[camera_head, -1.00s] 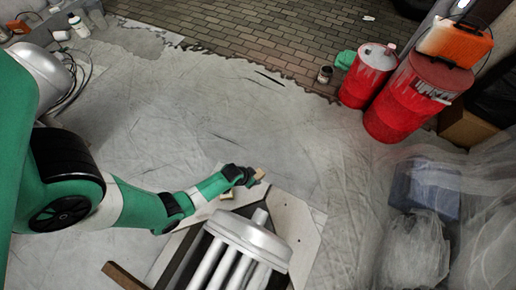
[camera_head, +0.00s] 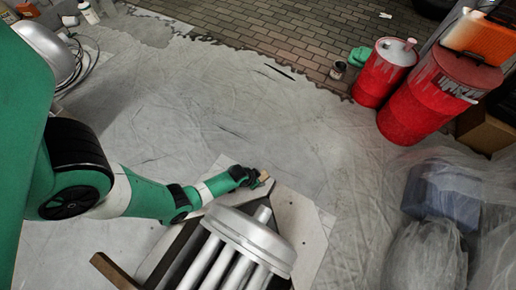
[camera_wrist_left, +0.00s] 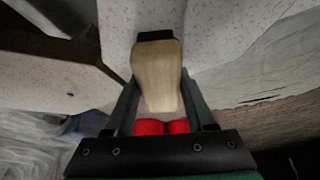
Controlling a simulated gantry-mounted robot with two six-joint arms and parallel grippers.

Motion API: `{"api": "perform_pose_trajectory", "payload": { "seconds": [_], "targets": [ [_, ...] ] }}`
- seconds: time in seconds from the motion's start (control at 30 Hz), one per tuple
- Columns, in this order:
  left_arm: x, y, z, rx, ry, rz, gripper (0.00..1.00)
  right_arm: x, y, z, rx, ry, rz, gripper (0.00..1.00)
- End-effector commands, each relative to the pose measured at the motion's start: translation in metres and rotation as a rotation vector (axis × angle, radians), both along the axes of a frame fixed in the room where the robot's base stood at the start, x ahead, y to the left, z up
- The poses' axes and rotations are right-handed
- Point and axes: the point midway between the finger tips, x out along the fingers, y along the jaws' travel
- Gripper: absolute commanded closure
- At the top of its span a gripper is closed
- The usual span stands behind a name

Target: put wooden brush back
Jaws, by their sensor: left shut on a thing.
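The wooden brush (camera_wrist_left: 157,75) shows in the left wrist view as a pale wooden piece with a dark far end. My left gripper (camera_wrist_left: 160,98) is shut on it, with a finger on each side. In the head view the brush (camera_head: 264,176) is a small tan piece at the tip of my left gripper (camera_head: 255,178), over the edge of a light speckled panel near the middle. What lies under the brush is hard to tell. My right gripper is not in view.
A blue box (camera_head: 442,194) under clear plastic is at the right. The sheeted floor (camera_head: 200,110) is mostly open.

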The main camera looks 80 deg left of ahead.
Motion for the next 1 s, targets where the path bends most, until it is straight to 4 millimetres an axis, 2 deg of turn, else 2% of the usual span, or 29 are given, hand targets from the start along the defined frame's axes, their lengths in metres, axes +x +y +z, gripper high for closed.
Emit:
{"api": "perform_pose_trajectory", "payload": {
  "seconds": [0.3,0.33,0.5,0.8,0.87,1.0],
  "targets": [
    [0.0,0.0,-0.003,0.0,-0.001,0.0,1.0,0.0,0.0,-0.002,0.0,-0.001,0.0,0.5],
    [0.0,0.0,-0.003,0.0,0.0,0.0,0.44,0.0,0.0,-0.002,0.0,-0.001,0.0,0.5],
    [0.0,0.0,-0.002,0.0,0.0,0.0,0.16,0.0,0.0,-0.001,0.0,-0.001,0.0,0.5],
    [0.0,0.0,0.001,0.0,-0.001,0.0,0.16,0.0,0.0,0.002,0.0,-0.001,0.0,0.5],
    [0.0,0.0,0.007,0.0,-0.001,0.0,0.16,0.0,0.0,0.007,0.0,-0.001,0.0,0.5],
    [-0.009,-0.004,0.034,0.0,0.001,0.0,0.16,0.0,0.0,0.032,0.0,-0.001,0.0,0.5]
  ]
}}
